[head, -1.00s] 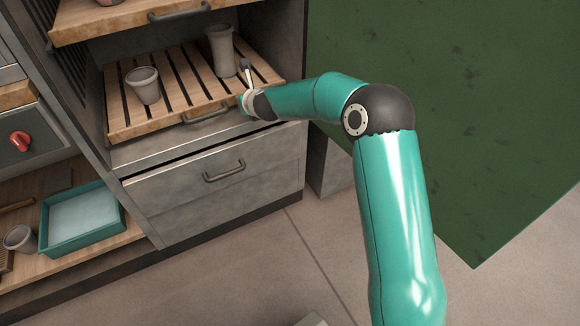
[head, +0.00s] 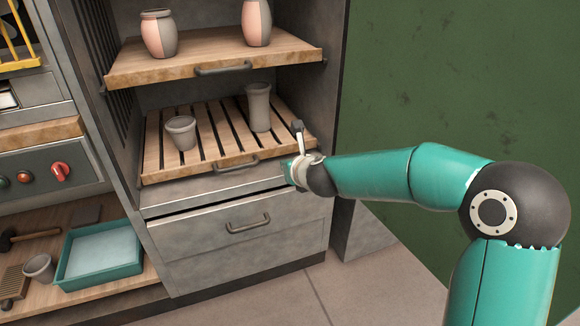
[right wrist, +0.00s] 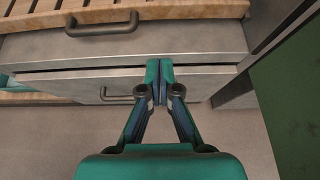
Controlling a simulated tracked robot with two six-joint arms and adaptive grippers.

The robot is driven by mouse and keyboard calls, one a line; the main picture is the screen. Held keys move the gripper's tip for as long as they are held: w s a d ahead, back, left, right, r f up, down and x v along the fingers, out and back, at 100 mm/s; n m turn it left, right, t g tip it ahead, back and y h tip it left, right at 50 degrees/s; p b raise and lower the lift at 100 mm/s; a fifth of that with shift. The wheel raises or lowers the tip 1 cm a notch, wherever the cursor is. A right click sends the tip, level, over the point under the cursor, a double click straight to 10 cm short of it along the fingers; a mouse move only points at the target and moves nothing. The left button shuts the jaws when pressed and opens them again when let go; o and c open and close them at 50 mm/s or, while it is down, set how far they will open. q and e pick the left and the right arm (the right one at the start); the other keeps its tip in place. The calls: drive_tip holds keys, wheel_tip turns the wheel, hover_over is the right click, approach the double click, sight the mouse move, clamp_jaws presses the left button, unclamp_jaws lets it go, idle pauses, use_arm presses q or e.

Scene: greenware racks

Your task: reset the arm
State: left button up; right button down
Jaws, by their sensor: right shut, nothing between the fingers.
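My right arm comes in from the right in the head view. Its gripper (head: 292,171) is at the front right corner of the slatted shelf, mostly hidden behind its own wrist. In the right wrist view the gripper (right wrist: 159,82) is shut and empty, its fingertips together in front of the grey drawer fronts. My left gripper is not in view.
The slatted shelf (head: 205,148) holds a small cup (head: 181,133) and a tall vase (head: 259,107). The upper shelf (head: 200,58) bears two pink and grey vases. A closed-looking drawer (head: 240,240) is below. A teal tray (head: 100,254) sits lower left. Floor in front is clear.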

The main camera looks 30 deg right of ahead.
drive_tip(key=shift+s+r, duration=0.2)
drive_tip(key=shift+s, duration=0.3)
